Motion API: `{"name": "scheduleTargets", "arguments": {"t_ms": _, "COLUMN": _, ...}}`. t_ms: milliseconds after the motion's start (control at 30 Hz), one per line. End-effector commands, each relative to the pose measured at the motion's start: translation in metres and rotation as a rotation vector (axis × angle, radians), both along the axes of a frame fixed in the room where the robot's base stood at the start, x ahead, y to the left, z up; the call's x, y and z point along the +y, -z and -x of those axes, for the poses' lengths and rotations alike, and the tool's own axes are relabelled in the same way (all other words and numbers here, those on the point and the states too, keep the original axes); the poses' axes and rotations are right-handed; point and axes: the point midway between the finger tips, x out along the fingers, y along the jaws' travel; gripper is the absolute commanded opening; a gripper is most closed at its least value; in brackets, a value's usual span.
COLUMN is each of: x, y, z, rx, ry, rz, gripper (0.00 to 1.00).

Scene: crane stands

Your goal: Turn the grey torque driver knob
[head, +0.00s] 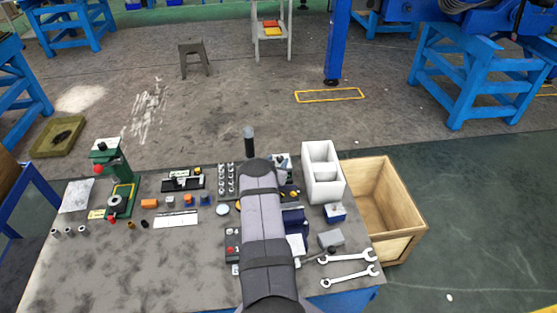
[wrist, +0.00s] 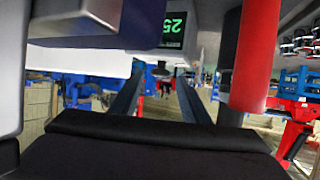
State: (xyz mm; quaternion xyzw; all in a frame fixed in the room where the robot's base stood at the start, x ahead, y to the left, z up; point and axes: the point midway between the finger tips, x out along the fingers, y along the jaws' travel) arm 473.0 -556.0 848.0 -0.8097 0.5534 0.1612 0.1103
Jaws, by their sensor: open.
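The grey torque driver knob cannot be made out for sure in either view. My arm covers the middle of the bench in the head view and hides my gripper there. In the wrist view, my gripper (wrist: 160,80) shows two dark fingers apart, with nothing clearly between them. Close to the right of the fingers is a red cylinder (wrist: 253,55) with a black end. Above the fingers is a grey box with a green display (wrist: 174,30) reading an upside-down "25". In the head view, a dark upright post (head: 249,143) stands just beyond my arm.
The workbench (head: 80,270) carries a green press (head: 115,165) at left, sockets (head: 225,178), a caliper (head: 182,183), a white bin (head: 322,175) and wrenches (head: 348,279) at right. A wooden crate (head: 402,205) stands beside it. The front left bench is clear.

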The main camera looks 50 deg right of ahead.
Motion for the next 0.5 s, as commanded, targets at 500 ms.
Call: {"name": "scheduleTargets", "arguments": {"t_ms": 500, "x": -0.016, "y": 0.007, "z": -0.006, "rx": 0.0, "ry": 0.0, "rz": 0.0, "gripper": 0.42}}
